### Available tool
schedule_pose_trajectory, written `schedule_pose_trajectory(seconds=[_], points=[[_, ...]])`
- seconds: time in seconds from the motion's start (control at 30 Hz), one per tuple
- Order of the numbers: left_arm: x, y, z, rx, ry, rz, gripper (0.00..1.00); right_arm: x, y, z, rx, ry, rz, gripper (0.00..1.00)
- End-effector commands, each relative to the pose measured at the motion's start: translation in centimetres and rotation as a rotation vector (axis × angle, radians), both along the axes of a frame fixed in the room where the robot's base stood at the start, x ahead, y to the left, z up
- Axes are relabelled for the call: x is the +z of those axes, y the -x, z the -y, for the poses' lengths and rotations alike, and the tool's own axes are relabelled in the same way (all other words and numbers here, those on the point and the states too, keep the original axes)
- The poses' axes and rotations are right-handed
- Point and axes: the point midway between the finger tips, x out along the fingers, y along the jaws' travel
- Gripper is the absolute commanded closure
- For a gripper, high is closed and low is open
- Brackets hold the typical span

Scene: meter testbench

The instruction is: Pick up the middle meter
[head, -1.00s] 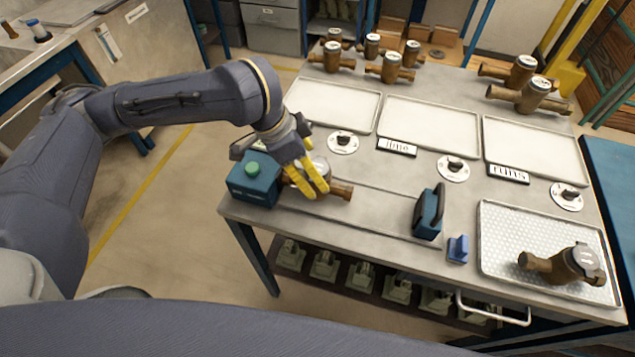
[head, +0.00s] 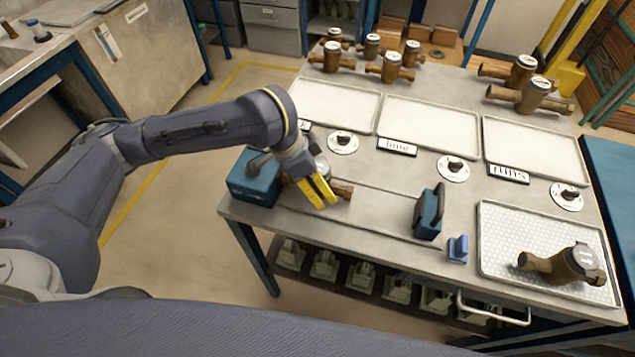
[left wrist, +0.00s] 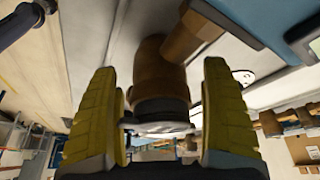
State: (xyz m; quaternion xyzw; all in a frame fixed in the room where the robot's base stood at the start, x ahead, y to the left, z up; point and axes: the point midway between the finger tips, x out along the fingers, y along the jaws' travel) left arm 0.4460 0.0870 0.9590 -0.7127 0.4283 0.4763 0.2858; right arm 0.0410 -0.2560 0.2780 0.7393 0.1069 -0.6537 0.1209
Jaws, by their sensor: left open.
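A brown brass meter (head: 342,190) lies at the left end of the bench rail, beside a teal block (head: 254,178). My left gripper (head: 320,192) is over this meter, with its yellow fingers hiding much of it. In the left wrist view the open fingers (left wrist: 160,85) stand on either side of the meter's round body (left wrist: 160,80), and I see no clear grip. Other meters stand in a group at the back left (head: 390,68), as a pair at the back right (head: 533,95), and one lies on the right tray (head: 575,265). My right gripper is not in view.
A teal clamp with a dark handle (head: 428,212) and a small blue block (head: 458,249) stand right along the rail. Empty pale trays (head: 335,105) lie behind, with round dials (head: 453,168) and label plates (head: 397,146) before them. The rail's middle is free.

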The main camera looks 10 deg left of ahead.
Motion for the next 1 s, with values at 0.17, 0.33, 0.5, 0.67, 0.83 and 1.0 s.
schedule_pose_trajectory(seconds=[0.17,0.33,0.5,0.67,0.83,1.0], points=[[0.0,-0.02,0.0,0.0,0.0,0.001,0.19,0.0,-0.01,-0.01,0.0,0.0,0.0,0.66],[0.01,-0.02,0.0,0.0,0.0,0.0,0.35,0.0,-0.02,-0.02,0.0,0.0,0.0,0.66],[0.02,-0.01,-0.02,0.0,0.0,0.001,0.55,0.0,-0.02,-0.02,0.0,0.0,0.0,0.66],[0.02,-0.02,-0.02,0.0,0.0,0.001,0.73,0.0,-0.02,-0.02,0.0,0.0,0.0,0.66],[0.0,-0.02,-0.02,0.0,0.0,0.001,0.93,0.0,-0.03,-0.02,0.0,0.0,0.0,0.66],[0.07,-0.07,0.0,0.001,0.0,0.002,0.99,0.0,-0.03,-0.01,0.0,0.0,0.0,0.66]])
